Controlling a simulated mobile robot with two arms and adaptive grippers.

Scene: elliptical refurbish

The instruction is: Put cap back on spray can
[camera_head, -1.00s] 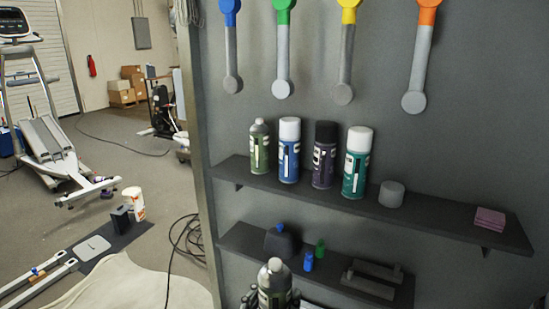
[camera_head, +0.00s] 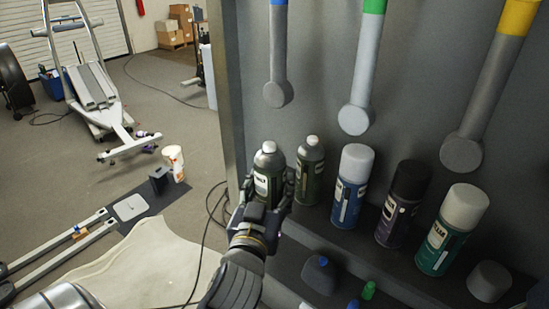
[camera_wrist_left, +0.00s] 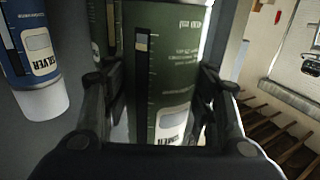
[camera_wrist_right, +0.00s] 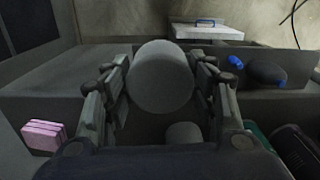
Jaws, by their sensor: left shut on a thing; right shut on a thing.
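My left gripper (camera_head: 268,200) is shut on an uncapped green spray can (camera_head: 268,172) with a pale nozzle. It holds the can about upright at the left end of the upper shelf, beside another uncapped green can (camera_head: 310,170). In the left wrist view the held can (camera_wrist_left: 162,70) fills the space between the fingers. My right gripper (camera_wrist_right: 160,95) is out of the head view. In its wrist view it is shut on a grey round cap (camera_wrist_right: 162,78). Another grey cap (camera_head: 489,282) sits on the shelf; it also shows in the right wrist view (camera_wrist_right: 184,132).
Blue (camera_head: 351,190), dark purple (camera_head: 402,205) and teal (camera_head: 450,232) capped cans stand along the upper shelf. Wrenches (camera_head: 366,60) hang above them. A lower shelf holds small items. Pink blocks (camera_wrist_right: 43,137) lie on the upper shelf.

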